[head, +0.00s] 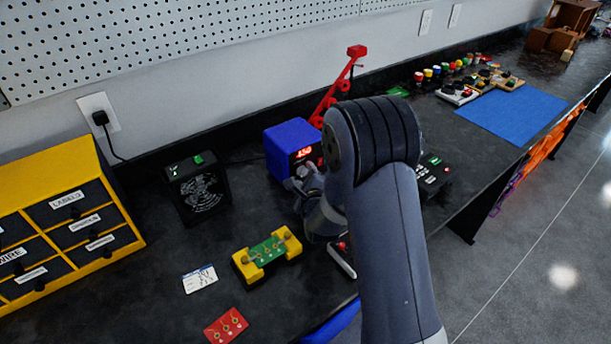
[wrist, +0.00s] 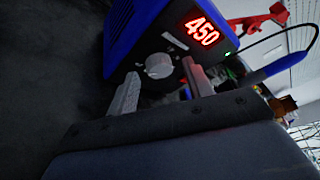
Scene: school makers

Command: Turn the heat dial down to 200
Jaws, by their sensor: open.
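The blue heat station (head: 291,140) stands on the dark bench, with a black front panel. My gripper (wrist: 160,82) is open, with one finger on each side of the dial in the wrist view. I cannot tell whether the fingers touch it. In the head view my arm partly hides the station, and the gripper (head: 302,182) is close to its front.
A black fan unit (head: 198,190) stands to the left. A yellow holder with a green board (head: 267,254) lies in front. A red stand (head: 338,85) rises behind the station. A yellow drawer cabinet (head: 70,215) is far left. A blue mat (head: 512,112) lies to the right.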

